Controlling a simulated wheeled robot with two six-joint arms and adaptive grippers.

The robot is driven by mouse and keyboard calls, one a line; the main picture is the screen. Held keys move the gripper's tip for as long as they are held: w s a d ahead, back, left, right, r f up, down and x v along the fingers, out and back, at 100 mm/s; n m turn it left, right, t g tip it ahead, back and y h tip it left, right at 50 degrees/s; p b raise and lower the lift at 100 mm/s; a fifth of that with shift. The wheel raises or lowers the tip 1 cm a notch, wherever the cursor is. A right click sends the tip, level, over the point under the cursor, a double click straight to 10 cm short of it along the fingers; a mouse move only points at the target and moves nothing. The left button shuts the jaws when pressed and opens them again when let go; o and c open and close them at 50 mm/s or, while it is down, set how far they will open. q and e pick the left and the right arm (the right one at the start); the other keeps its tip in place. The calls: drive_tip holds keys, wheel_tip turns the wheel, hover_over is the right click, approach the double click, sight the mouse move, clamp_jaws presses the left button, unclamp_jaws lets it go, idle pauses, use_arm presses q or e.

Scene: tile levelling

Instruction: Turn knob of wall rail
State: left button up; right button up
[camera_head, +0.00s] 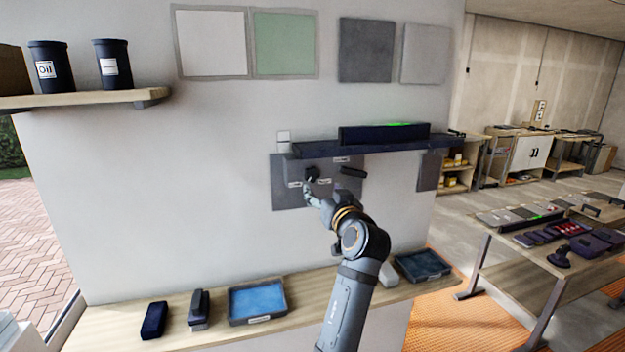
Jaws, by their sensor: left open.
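A dark wall rail (372,148) runs across the white wall, with a long black bar showing a green strip on top of it. Below it is a grey panel (286,198) with small labels. A small dark knob (312,173) is at the panel's upper left, and a dark handle-like part (353,172) is to its right. My left gripper (308,186) is in front of the panel, open, with its fingertips at or just below the knob. I cannot tell whether they touch it. My forearm hides the panel's lower right. My right gripper is not in view.
A wooden shelf (110,326) below holds blue trays (258,301) and dark tools. An upper left shelf (84,98) carries black canisters. Sample tiles (366,50) hang above the rail. A workbench with tiles and tools stands at the right. Wall left of the panel is clear.

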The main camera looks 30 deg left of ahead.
sight(312, 176)
use_arm(q)
drive_tip(key=p+x, duration=0.4)
drive_tip(key=x, duration=0.5)
drive_tip(key=shift+w+a+p, duration=0.15)
drive_tip(key=shift+w+p, duration=0.15)
drive_tip(key=shift+p, duration=0.1)
drive_tip(key=shift+w+a+f, duration=0.1)
drive_tip(key=shift+w+a, duration=0.15)
drive_tip(key=shift+w, duration=0.05)
drive_tip(key=shift+c, duration=0.4)
drive_tip(key=c, duration=1.1)
drive_tip(key=m, duration=0.3)
drive_tip(key=shift+f, duration=0.1)
drive_tip(key=shift+m, duration=0.9)
